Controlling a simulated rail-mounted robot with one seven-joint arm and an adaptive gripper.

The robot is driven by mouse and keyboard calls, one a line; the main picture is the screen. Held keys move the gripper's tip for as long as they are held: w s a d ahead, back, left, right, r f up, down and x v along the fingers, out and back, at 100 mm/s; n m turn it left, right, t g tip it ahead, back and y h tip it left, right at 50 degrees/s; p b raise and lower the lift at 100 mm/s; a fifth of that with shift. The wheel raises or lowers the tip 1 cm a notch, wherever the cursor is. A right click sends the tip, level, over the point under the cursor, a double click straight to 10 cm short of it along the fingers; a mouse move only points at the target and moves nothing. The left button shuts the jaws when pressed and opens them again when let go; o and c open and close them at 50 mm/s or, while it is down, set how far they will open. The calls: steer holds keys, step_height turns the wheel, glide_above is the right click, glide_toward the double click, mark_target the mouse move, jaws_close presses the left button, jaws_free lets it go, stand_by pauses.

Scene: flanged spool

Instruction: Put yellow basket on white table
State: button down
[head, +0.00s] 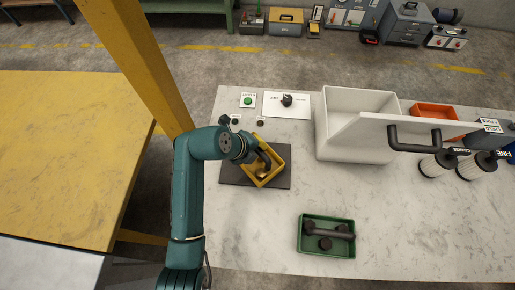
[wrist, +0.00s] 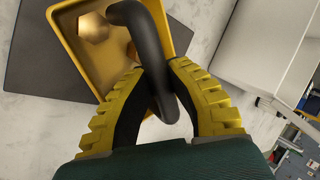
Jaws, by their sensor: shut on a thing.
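The yellow basket (head: 276,171) is over the dark mat (head: 231,174) on the pale marbled worktop. A brass-coloured piece (wrist: 93,27) lies inside it. The basket also shows in the wrist view (wrist: 84,64), with a dark curved handle (wrist: 138,18). My gripper (wrist: 165,75) is shut on this handle at the basket's edge; in the head view my gripper (head: 262,157) partly hides the basket. I cannot tell whether the basket is lifted off the mat. A white table top (head: 45,265) shows at the lower left, cut off by the frame.
A white bin (head: 337,145) with a raised lid stands right of the basket. A green tray (head: 312,247) with a dark spool (head: 330,232) lies in front. A yellow post (head: 150,70) and yellow table (head: 70,150) are left. A green button panel (head: 247,99) is behind the mat.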

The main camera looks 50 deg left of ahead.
steer(key=shift+f, duration=0.3)
steer(key=c, duration=1)
jaws_free()
steer(key=shift+c, duration=0.2)
steer(key=shift+f, duration=0.15)
steer(key=v, duration=1.2)
